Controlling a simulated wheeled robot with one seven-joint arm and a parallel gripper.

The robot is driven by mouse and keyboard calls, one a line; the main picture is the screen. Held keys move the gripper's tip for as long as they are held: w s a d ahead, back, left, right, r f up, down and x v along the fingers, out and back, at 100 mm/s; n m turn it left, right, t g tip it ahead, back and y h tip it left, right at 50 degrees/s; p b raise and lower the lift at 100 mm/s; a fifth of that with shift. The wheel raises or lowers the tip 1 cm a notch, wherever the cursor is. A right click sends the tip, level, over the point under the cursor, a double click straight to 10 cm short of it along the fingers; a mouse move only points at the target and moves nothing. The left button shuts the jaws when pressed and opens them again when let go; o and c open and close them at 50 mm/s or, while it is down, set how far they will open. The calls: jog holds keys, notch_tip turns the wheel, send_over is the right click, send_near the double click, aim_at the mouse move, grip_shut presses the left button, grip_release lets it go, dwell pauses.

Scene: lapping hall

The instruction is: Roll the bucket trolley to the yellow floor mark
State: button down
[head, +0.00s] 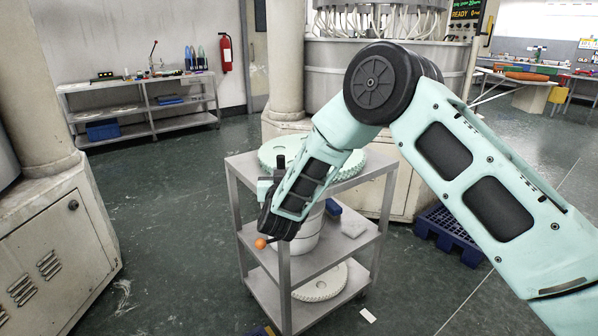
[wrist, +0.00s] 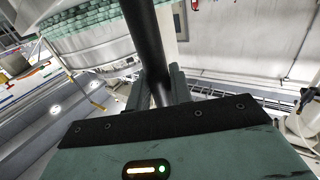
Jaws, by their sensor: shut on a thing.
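The bucket trolley (head: 383,225) is a grey metal frame with three shelves, standing on the dark green floor in the middle of the head view. A pale bucket (head: 305,235) sits on its middle shelf, partly hidden by my arm. My gripper (wrist: 160,88) is shut on the black handle bar (wrist: 146,35), which runs between its two fingers in the wrist view. In the head view my wrist is at the trolley's near left corner and hides much of the grip. I cannot make out the yellow floor mark for certain.
Pale toothed discs (head: 350,168) lie on the top shelf and another (head: 320,283) on the bottom one. A pillar base cabinet (head: 55,250) stands left, a large machine (head: 330,75) behind, and a blue pallet (head: 450,233) right. Floor left of the trolley is open.

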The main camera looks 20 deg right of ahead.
jog(key=shift+s+a, duration=0.25)
jog(key=shift+a, duration=0.4)
jog(key=shift+s+a, duration=0.2)
jog(key=shift+a, duration=0.5)
jog(key=c, duration=1.3)
grip_release()
jog(key=b+v, duration=0.1)
jog(key=v, duration=1.6)
jog(key=shift+s, duration=0.25)
